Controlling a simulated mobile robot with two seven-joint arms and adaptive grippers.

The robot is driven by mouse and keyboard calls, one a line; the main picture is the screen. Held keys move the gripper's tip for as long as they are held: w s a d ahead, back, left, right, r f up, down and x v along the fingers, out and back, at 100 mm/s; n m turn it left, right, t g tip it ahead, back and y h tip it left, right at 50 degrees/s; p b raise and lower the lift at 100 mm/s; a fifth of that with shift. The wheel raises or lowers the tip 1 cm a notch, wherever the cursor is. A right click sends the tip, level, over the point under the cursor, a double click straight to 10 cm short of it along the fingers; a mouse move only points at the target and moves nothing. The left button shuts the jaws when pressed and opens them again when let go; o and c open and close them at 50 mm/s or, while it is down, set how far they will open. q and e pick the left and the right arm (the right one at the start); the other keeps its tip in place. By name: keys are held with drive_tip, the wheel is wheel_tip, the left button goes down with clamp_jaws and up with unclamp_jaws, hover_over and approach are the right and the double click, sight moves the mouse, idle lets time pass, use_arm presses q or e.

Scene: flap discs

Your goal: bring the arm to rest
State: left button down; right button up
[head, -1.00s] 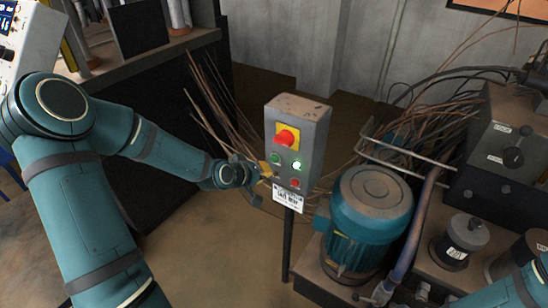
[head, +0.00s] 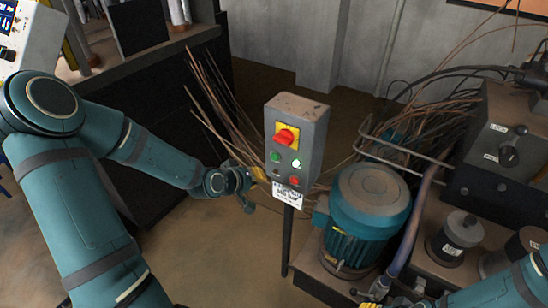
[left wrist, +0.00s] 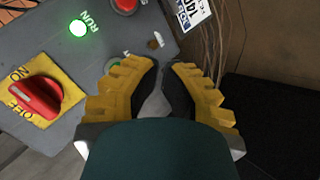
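A grey control box (head: 297,125) stands upright on a dark post. It bears a red rotary switch (head: 286,136) on a yellow plate, which the left wrist view also shows (left wrist: 38,98) with ON and OFF marks. A green RUN lamp (head: 296,163) is lit, also in the left wrist view (left wrist: 78,28). My left gripper (head: 262,174) is beside the box's lower left edge in the head view.
A teal motor (head: 368,215) stands close to the right of the box. Loose brown rods (head: 218,105) lean behind my left gripper, beside a dark bench (head: 150,75). Machinery with cables (head: 500,130) fills the right. Bare floor (head: 225,250) lies below my left gripper.

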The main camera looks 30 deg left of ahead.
use_arm(q)
drive_tip(key=s+d+f+m+g+h, duration=0.1)
drive_tip(key=s+d+f+m+g, duration=0.2)
drive_tip(key=s+d+f, duration=0.5)
drive_tip(key=s+d+f+m+g, duration=0.4)
drive_tip(key=s+d+f, duration=0.3)
drive_tip(key=d, duration=0.7)
drive_tip(key=shift+s+d+f+m+g+h, duration=0.35)
drive_tip(key=shift+s+f+g+h, duration=0.1)
drive_tip(key=shift+g, duration=0.45)
drive_tip(key=shift+d+r, duration=0.1)
